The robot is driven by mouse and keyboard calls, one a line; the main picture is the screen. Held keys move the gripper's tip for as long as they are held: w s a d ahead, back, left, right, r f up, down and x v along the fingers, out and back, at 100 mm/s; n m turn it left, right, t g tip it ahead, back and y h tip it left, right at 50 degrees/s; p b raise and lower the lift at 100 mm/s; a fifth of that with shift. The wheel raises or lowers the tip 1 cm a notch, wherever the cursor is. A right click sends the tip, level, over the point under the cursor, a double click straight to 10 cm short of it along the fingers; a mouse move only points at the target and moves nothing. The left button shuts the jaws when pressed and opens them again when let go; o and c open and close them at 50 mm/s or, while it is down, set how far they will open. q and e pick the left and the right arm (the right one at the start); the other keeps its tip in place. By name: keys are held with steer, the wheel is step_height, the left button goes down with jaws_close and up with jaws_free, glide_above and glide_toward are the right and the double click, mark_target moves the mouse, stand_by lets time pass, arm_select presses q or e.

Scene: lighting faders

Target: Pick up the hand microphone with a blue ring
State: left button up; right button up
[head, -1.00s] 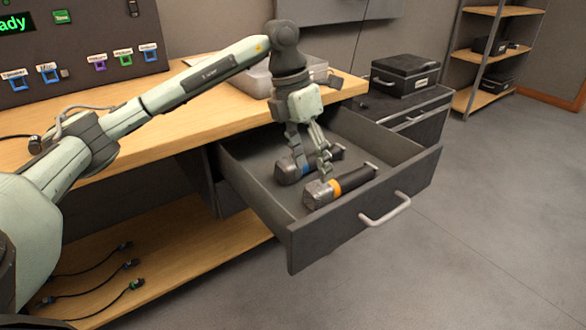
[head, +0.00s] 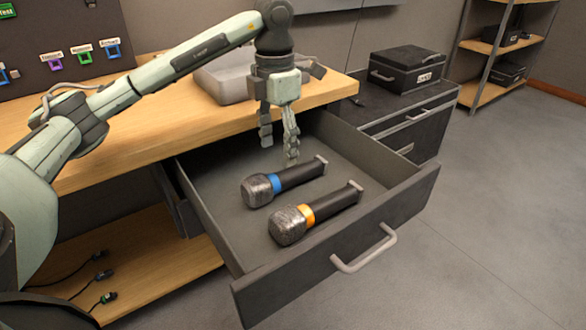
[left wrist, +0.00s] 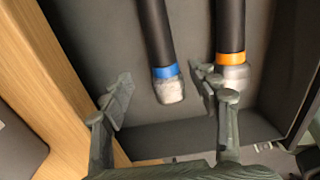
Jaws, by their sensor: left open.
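The hand microphone with a blue ring (head: 276,183) lies in the open drawer, its grey head toward the left and its black handle toward the upper right. It also shows in the left wrist view (left wrist: 160,50), between the finger lines and ahead of them. A second microphone with an orange ring (head: 307,213) lies beside it, nearer the drawer front; in the left wrist view (left wrist: 231,40) a finger overlaps its head. My left gripper (head: 279,152) is open and empty, above the drawer behind the blue-ringed microphone. My right gripper is not in view.
The drawer (head: 340,240) stands pulled out, with its handle (head: 364,250) at the front. The wooden desk top (head: 150,137) borders it, with a grey bin (head: 225,80) on it. A black case (head: 408,68) stands on the cabinet behind.

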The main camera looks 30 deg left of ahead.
mark_target(279, 174)
arm_select(q)
steer(key=shift+f, duration=0.3)
steer(key=f, duration=0.7)
steer(key=shift+s+d, duration=0.15)
steer(key=shift+s, duration=0.15)
jaws_close()
